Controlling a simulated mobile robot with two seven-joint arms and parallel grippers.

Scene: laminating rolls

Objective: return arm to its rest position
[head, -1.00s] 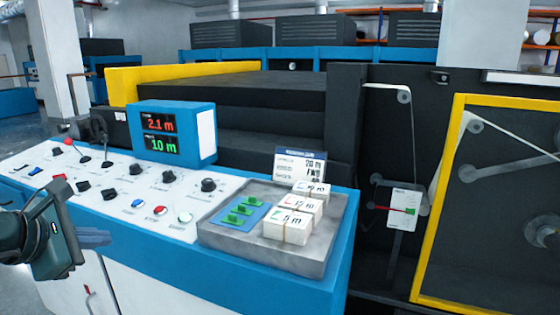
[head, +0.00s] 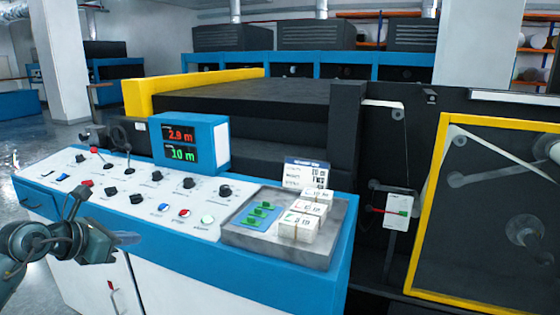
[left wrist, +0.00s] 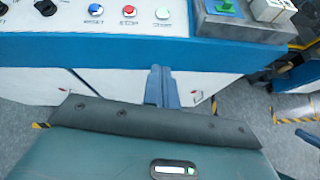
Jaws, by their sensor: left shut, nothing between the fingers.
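My left gripper (head: 128,239) is at the lower left of the head view, in front of the blue-edged control console (head: 190,254). Its fingers are shut and empty. In the left wrist view the closed fingers (left wrist: 160,88) point at the console's front, below the reset, stop and start buttons (left wrist: 129,12), and I see no contact. My right gripper is in neither view.
A grey tray (head: 237,239) with green pieces on a blue plate (head: 262,211) and white card stacks (head: 297,227) sits on the console's right end. A display box (head: 217,145) shows red and green digits. A yellow-framed machine (head: 437,165) stands at right. Grey floor (head: 30,245) lies left.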

